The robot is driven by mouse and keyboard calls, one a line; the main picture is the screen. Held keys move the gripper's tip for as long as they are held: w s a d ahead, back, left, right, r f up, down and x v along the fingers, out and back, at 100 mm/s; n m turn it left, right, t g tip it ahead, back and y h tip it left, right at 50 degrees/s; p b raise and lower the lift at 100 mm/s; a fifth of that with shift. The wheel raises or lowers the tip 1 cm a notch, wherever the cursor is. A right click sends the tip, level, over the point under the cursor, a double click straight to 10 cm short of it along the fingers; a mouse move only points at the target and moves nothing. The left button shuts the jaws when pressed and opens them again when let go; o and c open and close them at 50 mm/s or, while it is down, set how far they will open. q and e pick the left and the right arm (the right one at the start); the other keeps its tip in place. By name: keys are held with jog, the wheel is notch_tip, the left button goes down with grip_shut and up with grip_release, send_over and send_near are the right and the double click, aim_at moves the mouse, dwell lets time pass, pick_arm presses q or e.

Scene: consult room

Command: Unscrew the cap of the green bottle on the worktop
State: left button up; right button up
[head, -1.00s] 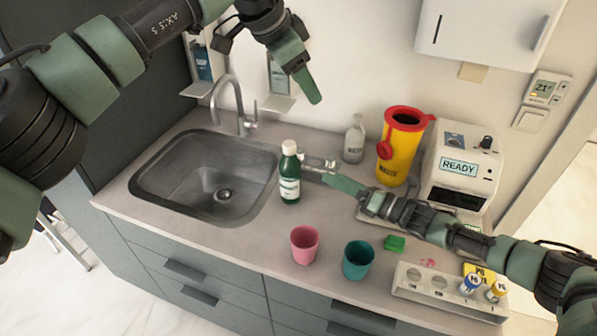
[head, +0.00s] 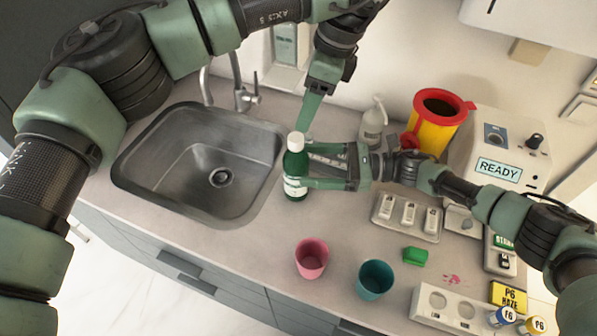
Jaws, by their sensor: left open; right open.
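The green bottle (head: 293,188) stands upright on the worktop (head: 235,240), just right of the sink, with a white label and its cap (head: 296,139) on top. My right gripper (head: 309,166) comes in from the right, open, with its fingers at the bottle's right side, one behind and one in front. I cannot tell whether they touch it. My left gripper (head: 305,122) points down from above, open, its fingertips just behind and right of the cap. The two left fingers overlap in this view.
The sink (head: 190,165) lies left of the bottle. A pink cup (head: 312,258) and a teal cup (head: 375,280) stand in front. A clear pump bottle (head: 374,125), a yellow bin (head: 432,135) and a white device (head: 500,150) stand behind and right.

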aim_at(295, 164)
jog(key=a, duration=0.3)
jog(key=shift+a, duration=0.3)
jog(key=shift+w+a, duration=0.25)
jog(key=shift+a, duration=0.15)
jog(key=shift+s, duration=0.1)
grip_shut()
